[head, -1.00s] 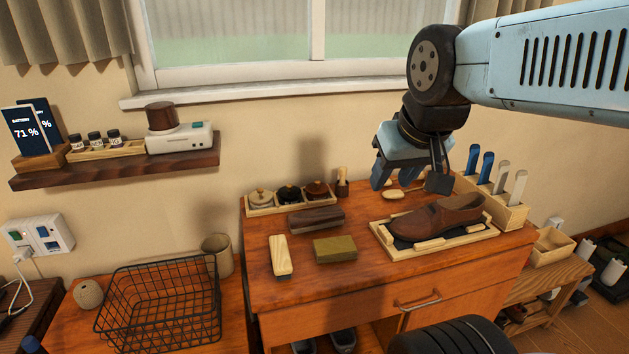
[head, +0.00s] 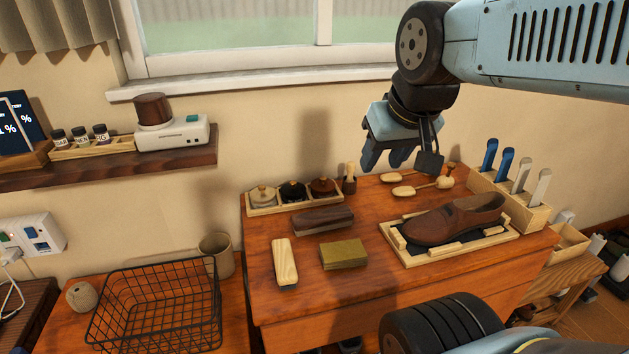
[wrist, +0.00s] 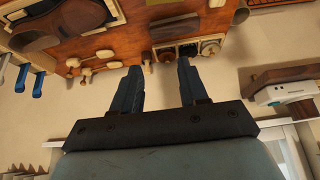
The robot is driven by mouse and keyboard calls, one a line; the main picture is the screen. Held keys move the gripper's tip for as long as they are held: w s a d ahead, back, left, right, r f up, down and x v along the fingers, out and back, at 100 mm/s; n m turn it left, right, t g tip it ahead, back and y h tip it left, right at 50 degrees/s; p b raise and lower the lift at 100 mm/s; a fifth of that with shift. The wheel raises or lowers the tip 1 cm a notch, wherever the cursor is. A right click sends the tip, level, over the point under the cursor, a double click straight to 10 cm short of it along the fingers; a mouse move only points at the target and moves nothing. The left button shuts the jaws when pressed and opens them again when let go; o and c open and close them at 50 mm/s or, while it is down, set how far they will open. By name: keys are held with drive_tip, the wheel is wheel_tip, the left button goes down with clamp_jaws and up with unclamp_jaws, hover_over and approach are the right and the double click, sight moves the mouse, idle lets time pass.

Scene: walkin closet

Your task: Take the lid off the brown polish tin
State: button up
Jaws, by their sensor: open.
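The brown polish tin (head: 323,187) sits at the right end of a row of three tins in a light wooden tray (head: 283,207), at the back left of the desk. Its lid is on. A black tin (head: 293,190) is in the middle and a cream tin (head: 263,196) at the left. My gripper (head: 385,160) is open and empty, above the desk's back edge, right of and higher than the brown tin. In the wrist view the tin row shows beyond my open fingers (wrist: 160,68); the brown tin (wrist: 166,55) is partly hidden there.
A small upright wooden-handled brush (head: 349,178) stands close right of the brown tin. A dark brush (head: 322,220) lies in front of the tray. A brown shoe (head: 455,219) stands on a tray at right. Wall and window are close behind.

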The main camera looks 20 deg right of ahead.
drive_tip(key=o, duration=0.3)
drive_tip(key=shift+w+r, duration=0.15)
drive_tip(key=shift+w, duration=0.15)
drive_tip(key=o, duration=0.5)
drive_tip(key=shift+m+g, duration=0.6)
drive_tip(key=w, duration=0.7)
drive_tip(key=shift+w+d+r, duration=0.15)
drive_tip(key=shift+w+r, duration=0.05)
drive_tip(key=shift+o, duration=0.2)
drive_tip(key=m+g, duration=0.3)
hover_over(323, 177)
drive_tip(key=s, duration=0.2)
wheel_tip(323, 177, down, 12)
drive_tip(key=shift+h, duration=0.3)
drive_tip(key=f, duration=0.4)
drive_tip(key=w+f, duration=0.1)
drive_tip(key=f, duration=0.8)
drive_tip(key=shift+w+f, duration=0.25)
drive_tip(key=shift+w, duration=0.1)
